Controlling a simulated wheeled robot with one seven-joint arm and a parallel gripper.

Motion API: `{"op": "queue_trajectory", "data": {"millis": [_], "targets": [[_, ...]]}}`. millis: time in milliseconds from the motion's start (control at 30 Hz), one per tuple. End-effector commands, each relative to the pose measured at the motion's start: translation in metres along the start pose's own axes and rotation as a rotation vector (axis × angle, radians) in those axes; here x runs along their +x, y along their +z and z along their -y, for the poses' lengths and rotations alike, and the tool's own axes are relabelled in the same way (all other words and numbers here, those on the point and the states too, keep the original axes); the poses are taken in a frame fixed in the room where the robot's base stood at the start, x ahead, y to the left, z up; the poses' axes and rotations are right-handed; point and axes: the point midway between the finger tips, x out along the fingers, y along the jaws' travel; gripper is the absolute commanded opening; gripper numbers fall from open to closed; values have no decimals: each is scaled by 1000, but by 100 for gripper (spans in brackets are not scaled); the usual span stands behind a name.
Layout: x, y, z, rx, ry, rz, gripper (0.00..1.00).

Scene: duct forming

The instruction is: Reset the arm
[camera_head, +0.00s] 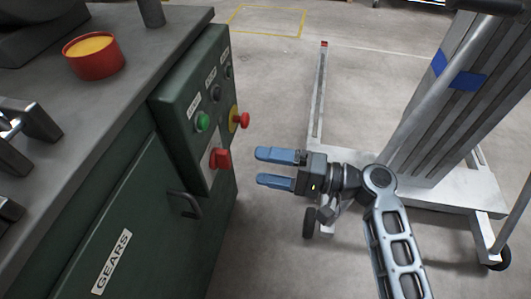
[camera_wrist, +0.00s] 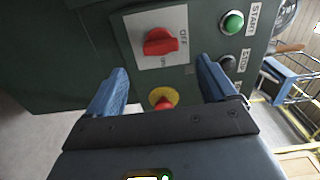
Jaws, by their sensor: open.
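My gripper (camera_head: 258,167) is open and empty, with two blue fingers pointing left at the green machine's control panel. It is in the free space to the right of the panel, apart from it. In the wrist view my gripper (camera_wrist: 160,85) shows its two fingers spread at left and right. The red rotary switch (camera_head: 220,159) on its white plate is just left of the fingertips. The switch also shows in the wrist view (camera_wrist: 161,42), above the gap between the fingers.
The green machine (camera_head: 135,215) has a green button (camera_head: 202,122), a red emergency stop (camera_head: 243,120) on yellow and a door handle (camera_head: 184,203). A red tin (camera_head: 94,67) stands on its top. A grey wheeled lift (camera_head: 440,190) stands at right. Bare floor lies between.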

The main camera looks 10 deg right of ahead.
Motion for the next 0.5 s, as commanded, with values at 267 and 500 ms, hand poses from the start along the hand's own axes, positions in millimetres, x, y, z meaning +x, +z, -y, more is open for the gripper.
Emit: {"op": "queue_trajectory", "data": {"millis": [267,500], "targets": [[-1,2,-4,1,10,-8,85],[-27,37,-64,-14,199,-172,85]]}}
